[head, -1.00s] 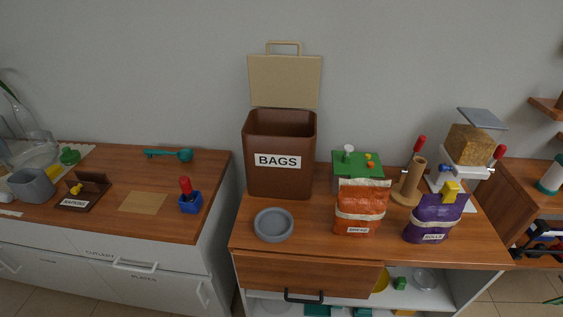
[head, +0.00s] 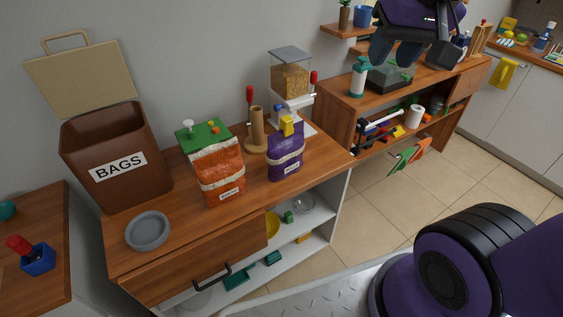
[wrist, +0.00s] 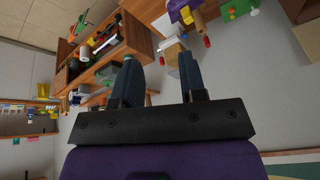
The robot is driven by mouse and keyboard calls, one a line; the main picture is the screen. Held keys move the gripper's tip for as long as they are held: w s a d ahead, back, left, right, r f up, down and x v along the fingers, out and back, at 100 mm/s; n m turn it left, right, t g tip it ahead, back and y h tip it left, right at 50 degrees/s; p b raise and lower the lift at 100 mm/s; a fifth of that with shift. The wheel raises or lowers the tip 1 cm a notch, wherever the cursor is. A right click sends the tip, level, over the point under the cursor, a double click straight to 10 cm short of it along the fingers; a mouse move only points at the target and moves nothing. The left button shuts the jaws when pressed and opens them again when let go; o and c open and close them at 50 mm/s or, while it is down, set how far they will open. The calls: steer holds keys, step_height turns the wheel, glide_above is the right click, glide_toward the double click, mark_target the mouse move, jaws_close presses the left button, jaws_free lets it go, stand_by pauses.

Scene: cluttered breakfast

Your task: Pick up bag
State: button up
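An orange bag (head: 217,172) with a cream band and a small label stands upright on the wooden counter. A purple bag (head: 286,157) with a yellow clip (head: 287,126) on top stands to its right. A brown bin (head: 115,155) labelled BAGS stands at the left with its beige lid (head: 84,74) raised. My gripper (head: 395,54) is in the upper right of the head view, in front of the back shelf and far from both bags. In the wrist view its two fingers (wrist: 160,70) are apart with nothing between them.
A grey bowl (head: 148,231) sits in front of the bin. A green box (head: 203,134), a wooden post holder (head: 256,131) and a grain dispenser (head: 291,80) stand behind the bags. A shelf unit (head: 339,112) is to the right. Tiled floor (head: 350,215) lies open beyond the counter.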

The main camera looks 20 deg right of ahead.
steer(key=w+a+f+m+g, duration=0.1)
steer(key=w+a+f+m, duration=0.15)
steer(key=w, duration=0.55)
steer(key=m+g, duration=0.3)
steer(key=m, duration=0.6)
glide_above(273, 134)
step_height(273, 134, down, 21)
step_height(273, 134, down, 12)
steer(key=shift+r, duration=0.2)
steer(key=shift+c, duration=0.4)
jaws_close()
